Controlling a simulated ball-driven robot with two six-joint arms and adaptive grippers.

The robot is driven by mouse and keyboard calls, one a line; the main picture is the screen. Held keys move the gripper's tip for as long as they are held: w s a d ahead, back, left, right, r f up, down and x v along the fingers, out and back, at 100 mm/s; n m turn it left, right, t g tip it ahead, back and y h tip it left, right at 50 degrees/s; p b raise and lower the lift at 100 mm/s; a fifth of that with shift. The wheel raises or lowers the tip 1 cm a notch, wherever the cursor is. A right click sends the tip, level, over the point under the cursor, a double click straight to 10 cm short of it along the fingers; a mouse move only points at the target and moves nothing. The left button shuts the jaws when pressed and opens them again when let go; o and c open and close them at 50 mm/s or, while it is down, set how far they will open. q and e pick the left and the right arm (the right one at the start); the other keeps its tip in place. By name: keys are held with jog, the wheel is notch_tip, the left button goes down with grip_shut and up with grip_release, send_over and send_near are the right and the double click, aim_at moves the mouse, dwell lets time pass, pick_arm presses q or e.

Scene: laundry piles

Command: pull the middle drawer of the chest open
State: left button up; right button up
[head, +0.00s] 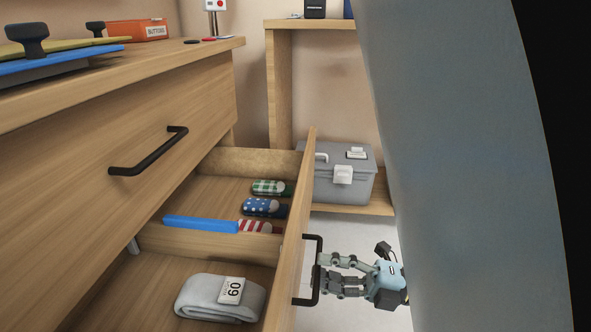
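The wooden chest (60,200) fills the left of the head view. Its upper drawer front with a black bar handle (148,152) is closed. The drawer below it (290,235) stands far out, with its inside showing. Its black handle (318,245) is on the outer face, at the right. My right gripper (322,273) is at this handle, its fingertips touching or very close to the bar. Whether they are closed around it cannot be made out. My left gripper is not in view. Any drawer further down is hidden.
A grey toolbox (335,185) stands on a low shelf behind. My large grey arm link blocks the right.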

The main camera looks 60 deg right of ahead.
jog(key=v, duration=1)
